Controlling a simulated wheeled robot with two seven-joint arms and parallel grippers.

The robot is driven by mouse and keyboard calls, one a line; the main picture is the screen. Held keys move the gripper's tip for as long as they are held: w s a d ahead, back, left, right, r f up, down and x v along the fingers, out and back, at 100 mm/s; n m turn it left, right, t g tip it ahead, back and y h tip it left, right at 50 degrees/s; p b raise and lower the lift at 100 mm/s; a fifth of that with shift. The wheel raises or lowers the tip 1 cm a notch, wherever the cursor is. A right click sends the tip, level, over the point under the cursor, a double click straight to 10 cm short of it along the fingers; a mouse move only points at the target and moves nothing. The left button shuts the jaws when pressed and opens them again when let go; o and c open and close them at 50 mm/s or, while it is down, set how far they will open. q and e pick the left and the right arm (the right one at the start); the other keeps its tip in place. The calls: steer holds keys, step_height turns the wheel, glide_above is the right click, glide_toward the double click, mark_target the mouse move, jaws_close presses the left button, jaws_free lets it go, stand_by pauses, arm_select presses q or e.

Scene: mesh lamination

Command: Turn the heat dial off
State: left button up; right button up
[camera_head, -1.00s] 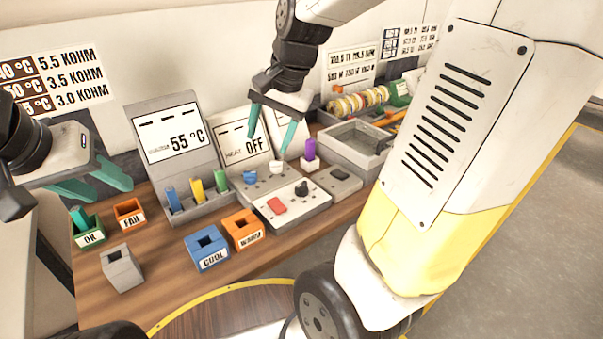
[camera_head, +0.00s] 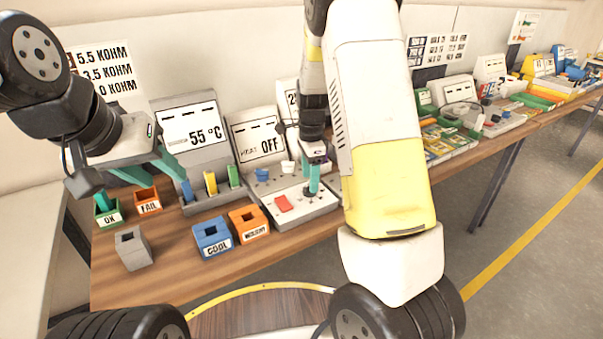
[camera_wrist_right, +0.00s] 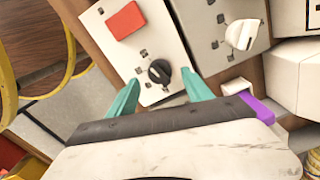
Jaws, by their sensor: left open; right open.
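The display (camera_head: 258,138) marked HEAT reads OFF at the back of the bench. In the right wrist view, a black dial (camera_wrist_right: 159,71) sits on a white panel (camera_wrist_right: 146,45) beside a red switch (camera_wrist_right: 126,20). A white knob (camera_wrist_right: 241,34) stands on the adjoining grey panel. My right gripper (camera_wrist_right: 160,85) is open, with its teal fingertips on either side of the black dial; whether they touch it is unclear. In the head view, my right gripper (camera_head: 312,183) hides the dial. My left gripper (camera_head: 155,172) is open above the bench's left part.
A display (camera_head: 192,125) reading 55 °C stands behind coloured pieces. An OK bin (camera_head: 108,216), a FAIL bin (camera_head: 149,201), a grey block (camera_head: 133,249), a blue COOL bin (camera_head: 213,238) and an orange bin (camera_head: 248,224) stand on the wooden bench (camera_head: 180,270).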

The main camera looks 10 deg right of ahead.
steer(key=shift+f, duration=1.6)
jaws_close()
